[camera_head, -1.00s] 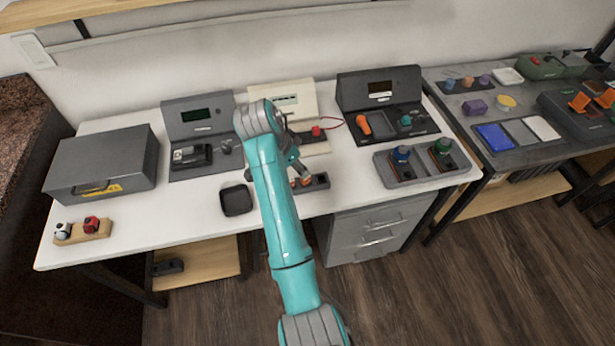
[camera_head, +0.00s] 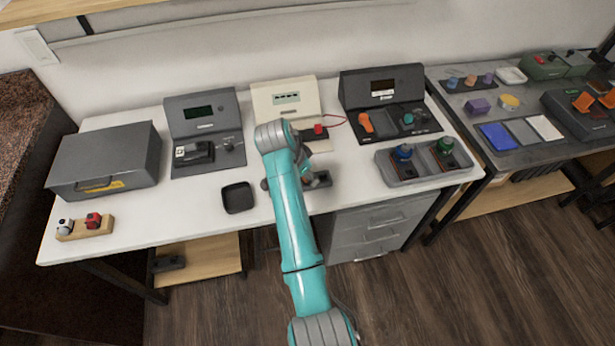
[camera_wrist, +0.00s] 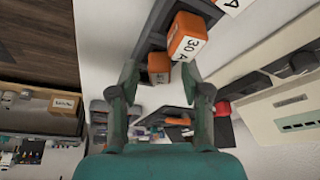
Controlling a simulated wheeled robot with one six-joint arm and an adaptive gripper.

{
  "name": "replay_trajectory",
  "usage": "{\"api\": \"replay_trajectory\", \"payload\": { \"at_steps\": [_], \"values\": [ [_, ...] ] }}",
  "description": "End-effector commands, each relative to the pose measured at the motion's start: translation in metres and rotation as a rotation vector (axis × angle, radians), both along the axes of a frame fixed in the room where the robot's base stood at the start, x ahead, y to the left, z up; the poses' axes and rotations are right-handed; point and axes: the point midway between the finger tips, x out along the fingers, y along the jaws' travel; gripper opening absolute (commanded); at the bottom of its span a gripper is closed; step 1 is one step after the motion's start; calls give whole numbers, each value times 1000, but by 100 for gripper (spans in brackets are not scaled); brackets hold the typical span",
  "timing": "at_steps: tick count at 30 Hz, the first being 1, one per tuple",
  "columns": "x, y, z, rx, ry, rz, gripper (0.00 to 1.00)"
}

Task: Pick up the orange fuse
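An orange block-shaped fuse (camera_wrist: 187,36) with a white label reading "30 A" shows in the wrist view, at a dark holder (camera_wrist: 157,38). A second orange, darker piece (camera_wrist: 158,63) sits just below it in that view, and part of another orange labelled piece (camera_wrist: 232,4) shows at the top edge. My gripper (camera_wrist: 160,78) is open, with its two fingers apart and nothing held. The darker orange piece appears between the fingertips; the "30 A" fuse is above and right of them. In the head view my arm hides the fuses and most of the gripper.
The holder's end (camera_head: 318,180) shows beside my arm. A black tray (camera_head: 238,197) is left of it. A cream tester (camera_head: 287,101) with a red-capped part stands behind; a grey two-bay tray (camera_head: 424,160) is to the right.

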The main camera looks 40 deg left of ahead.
Motion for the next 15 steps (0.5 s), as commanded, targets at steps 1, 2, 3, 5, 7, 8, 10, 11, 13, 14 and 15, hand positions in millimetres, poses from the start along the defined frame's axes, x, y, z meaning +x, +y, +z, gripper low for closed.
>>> {"api": "replay_trajectory", "payload": {
  "at_steps": [1,2,3,5,7,8,10,11,13,14,15],
  "values": [
    [0,0,0,0,0,0,30],
    [0,0,0,0,0,0,22],
    [0,0,0,0,0,0,12],
    [0,0,0,0,0,0,0],
    [0,0,0,0,0,0,0],
    [0,0,0,0,0,0,0],
    [0,0,0,0,0,0,0],
    [0,0,0,0,0,0,0],
    [0,0,0,0,0,0,0],
    [0,0,1,0,0,0,0],
    [0,0,2,1,0,0,0]
  ]
}}
